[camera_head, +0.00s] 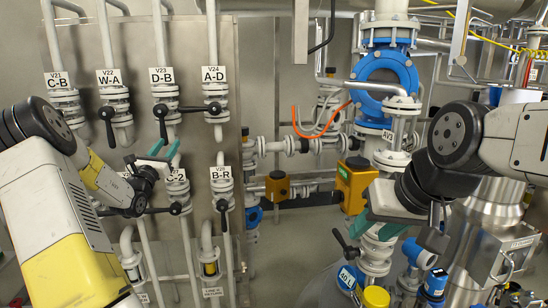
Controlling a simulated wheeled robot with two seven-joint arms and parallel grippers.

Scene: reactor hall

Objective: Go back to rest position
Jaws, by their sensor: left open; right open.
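My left gripper (163,151) has teal fingers and is open, with nothing visible between them. It is in front of the valve panel, below the D-B valve (165,92) and partly over the label of a lower valve. My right gripper (376,226) also has teal fingers and is open. It points left, in front of the vertical pipework at the right centre, near a black lever handle (346,244). Whether its fingers touch the pipework cannot be told. My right arm hides part of the equipment behind it.
The steel panel (259,60) carries valves C-B (62,96), W-A (114,97), A-D (214,93) and B-R (222,186), with protruding black handles. A blue flanged ring (408,73) and orange boxes (277,187) stand right of it. Some grey floor (300,235) is clear.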

